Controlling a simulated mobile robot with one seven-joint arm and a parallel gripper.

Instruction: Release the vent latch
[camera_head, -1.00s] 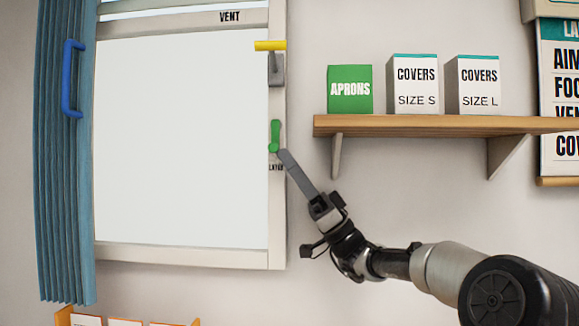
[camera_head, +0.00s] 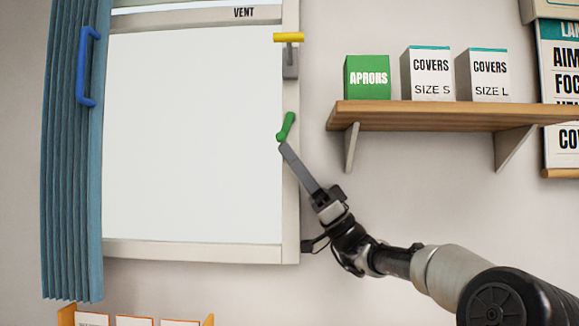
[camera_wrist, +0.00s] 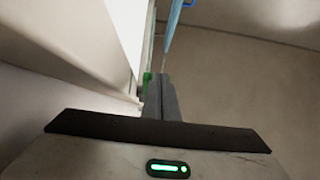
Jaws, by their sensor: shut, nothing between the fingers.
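The green latch (camera_head: 287,126) is on the right side of the window frame, tilted with its upper end to the right. My gripper (camera_head: 285,149) is shut and empty, its tips at the latch's lower end. I cannot tell for sure whether they touch it. In the wrist view a bit of the green latch (camera_wrist: 147,79) shows just left of the shut fingers (camera_wrist: 160,80); most of it is hidden. The window panel marked VENT (camera_head: 244,13) is at the top of the frame.
A yellow handle (camera_head: 288,38) on a grey mount is above the latch. A wooden shelf (camera_head: 440,113) with several boxes juts out to the right. A blue curtain (camera_head: 70,200) with a blue handle (camera_head: 84,66) hangs at the left. An orange-sided holder (camera_head: 209,320) is below.

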